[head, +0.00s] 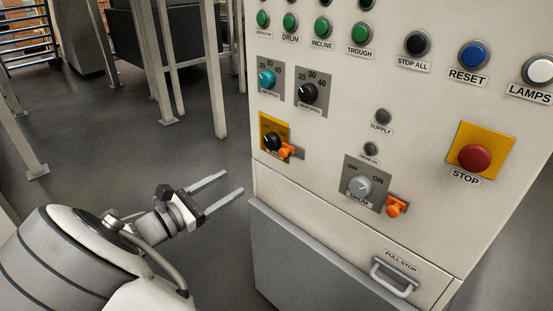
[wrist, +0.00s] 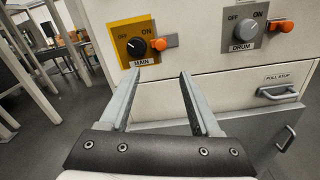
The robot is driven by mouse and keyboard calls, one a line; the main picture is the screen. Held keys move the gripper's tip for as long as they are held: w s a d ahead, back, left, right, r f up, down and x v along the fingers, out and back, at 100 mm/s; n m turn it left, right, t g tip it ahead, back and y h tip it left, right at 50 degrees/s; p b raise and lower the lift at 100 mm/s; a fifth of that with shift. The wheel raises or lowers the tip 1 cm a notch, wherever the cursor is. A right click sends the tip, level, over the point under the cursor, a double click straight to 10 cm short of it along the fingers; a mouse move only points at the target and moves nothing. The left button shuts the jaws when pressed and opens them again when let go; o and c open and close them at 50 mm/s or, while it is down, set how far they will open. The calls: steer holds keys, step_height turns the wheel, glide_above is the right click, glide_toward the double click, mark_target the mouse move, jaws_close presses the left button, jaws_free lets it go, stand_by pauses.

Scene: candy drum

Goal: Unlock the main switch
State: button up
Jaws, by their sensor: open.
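The main switch (head: 272,138) is a black rotary knob on a yellow plate at the left edge of the control panel. In the wrist view the main switch (wrist: 137,46) has OFF and ON marks and a MAIN label below. An orange lock piece (head: 287,152) sits at its right side; it also shows in the wrist view (wrist: 159,44). My gripper (head: 234,182) is open and empty, left of the panel and lower than the switch. In the wrist view my gripper's fingers (wrist: 158,75) point toward the panel just below the switch, apart from it.
The grey drum switch (head: 360,186) with its own orange piece (head: 396,206) is to the right. A red stop button (head: 474,158) is farther right. A pull stop handle (head: 393,279) and grey lower box (head: 300,260) stick out below.

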mark_target(281, 154)
steer(key=b+x, duration=0.2)
steer(key=x, duration=1.4)
steer(key=shift+w+d+b, duration=0.25)
steer(key=shift+b, duration=0.15)
steer(key=shift+f, duration=0.1)
jaws_close()
stand_by(0.4)
